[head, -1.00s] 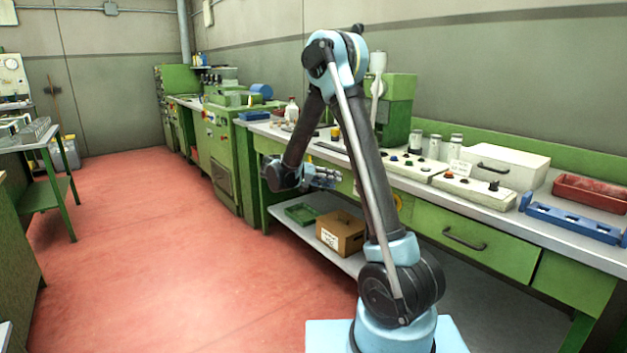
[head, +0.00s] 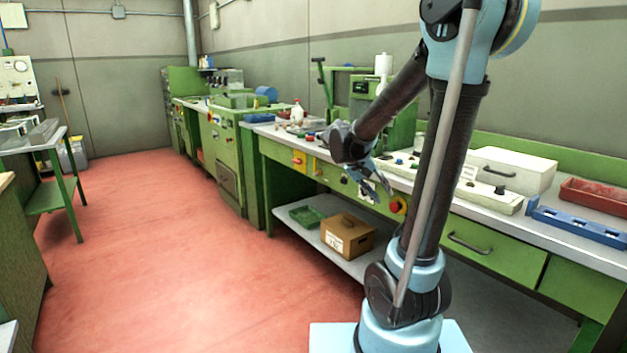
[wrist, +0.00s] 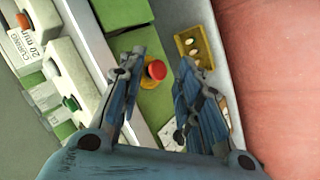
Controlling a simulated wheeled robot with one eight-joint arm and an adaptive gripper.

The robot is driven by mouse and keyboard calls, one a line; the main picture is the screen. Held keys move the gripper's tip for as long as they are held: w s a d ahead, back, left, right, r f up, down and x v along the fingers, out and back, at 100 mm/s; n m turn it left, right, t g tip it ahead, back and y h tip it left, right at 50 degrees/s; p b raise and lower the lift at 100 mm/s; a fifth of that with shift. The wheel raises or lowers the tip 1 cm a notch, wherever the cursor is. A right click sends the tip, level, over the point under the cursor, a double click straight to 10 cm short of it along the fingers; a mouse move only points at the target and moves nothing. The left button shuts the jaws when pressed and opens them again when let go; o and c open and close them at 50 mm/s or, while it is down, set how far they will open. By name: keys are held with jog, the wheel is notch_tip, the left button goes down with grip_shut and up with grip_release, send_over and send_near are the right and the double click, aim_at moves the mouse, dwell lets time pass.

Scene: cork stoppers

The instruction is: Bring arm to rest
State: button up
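My gripper (head: 378,181) hangs in front of the bench's green drawer fronts in the head view, clear of the bench and pointing down and to the right. In the wrist view its two blue-grey fingers (wrist: 157,70) are spread apart with nothing between them. A red button (wrist: 156,70) on the green bench front shows beyond the gap. My arm is raised and bent at the elbow, and its top runs out of the head view.
The bench (head: 560,232) carries control boxes, a white case (head: 512,168), a red tray (head: 600,194) and a blue rack (head: 580,226). A brown box (head: 347,236) and green tray (head: 307,215) lie on its lower shelf. The red floor (head: 170,260) to the left is clear.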

jog(key=s+a+f+y, duration=0.1)
jog(key=s+f+y, duration=0.1)
jog(key=s, duration=0.6)
jog(key=s+a+f+y, duration=0.1)
jog(key=s+f+y, duration=0.2)
jog(key=s, duration=0.4)
jog(key=s+f+n+y, duration=0.1)
jog(key=s+f, duration=0.3)
jog(key=s, duration=0.4)
jog(key=shift+s+a+f+y, duration=0.2)
jog(key=shift+s+a+y, duration=0.15)
jog(key=shift+y, duration=0.45)
jog(key=shift+w+f, duration=0.2)
jog(key=shift+w, duration=0.25)
